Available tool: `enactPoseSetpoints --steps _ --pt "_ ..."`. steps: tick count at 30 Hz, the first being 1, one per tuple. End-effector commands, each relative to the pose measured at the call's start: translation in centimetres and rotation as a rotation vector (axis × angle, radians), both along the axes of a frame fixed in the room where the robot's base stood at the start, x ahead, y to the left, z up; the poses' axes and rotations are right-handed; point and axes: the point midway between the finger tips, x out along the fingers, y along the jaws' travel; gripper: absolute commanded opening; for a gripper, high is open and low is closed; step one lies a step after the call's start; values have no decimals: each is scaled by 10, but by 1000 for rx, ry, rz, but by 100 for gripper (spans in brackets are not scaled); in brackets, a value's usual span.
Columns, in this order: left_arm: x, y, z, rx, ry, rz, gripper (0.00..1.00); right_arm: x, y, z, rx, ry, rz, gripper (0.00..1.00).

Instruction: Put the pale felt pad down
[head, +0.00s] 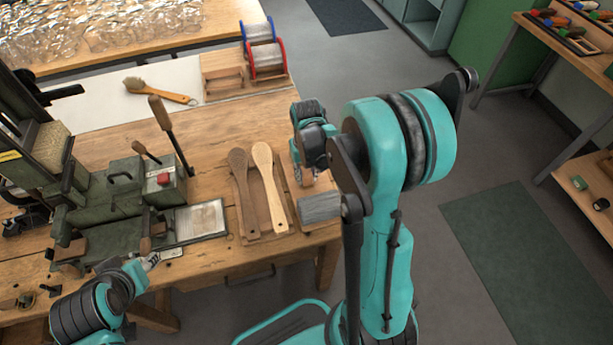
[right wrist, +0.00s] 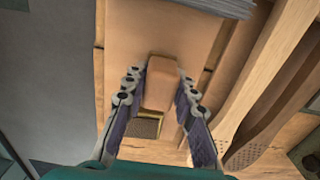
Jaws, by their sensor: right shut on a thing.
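My right gripper (head: 308,172) is over the right end of the wooden bench. In the right wrist view its two fingers (right wrist: 163,108) are shut on a pale tan block with rounded edges, which looks like the felt pad (right wrist: 160,84). A board lies under the pad; whether they touch is unclear. In the head view the gripper hides most of the pad. My left gripper (head: 148,262) is at the bench's front left, near the green machine; its finger opening is too small to read.
Two wooden paddles (head: 263,175) lie left of my right gripper. A grey block (head: 320,207) sits at the bench's right edge. The green machine (head: 120,185), a brush (head: 160,92) and a rack with wire spools (head: 262,50) are on the bench. Open floor lies right.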

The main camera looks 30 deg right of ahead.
Motion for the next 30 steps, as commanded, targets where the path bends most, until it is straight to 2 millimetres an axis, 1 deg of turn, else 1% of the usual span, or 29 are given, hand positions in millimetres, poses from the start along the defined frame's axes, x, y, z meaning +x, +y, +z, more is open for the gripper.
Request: enactPoseSetpoints --steps 3,7,8,9,10,19,22,26,30 --pt "0 0 1 0 0 0 40 0 0 1 0 0 0 0" --pt "0 0 -3 0 0 0 40 0 0 -3 0 0 0 0" --pt "0 0 -3 0 0 0 40 0 0 -3 0 0 0 29" --pt "0 0 -2 0 0 0 40 0 0 -2 0 0 0 40" --pt "0 0 -2 0 0 0 40 0 0 -2 0 0 0 47" --pt "0 0 -1 0 0 0 40 0 0 -1 0 0 0 47" --pt "0 0 4 0 0 0 40 0 0 5 0 0 0 47" --pt "0 0 13 0 0 0 40 -1 0 27 0 0 0 47" --pt "0 0 27 0 0 0 40 0 0 60 0 0 0 47"
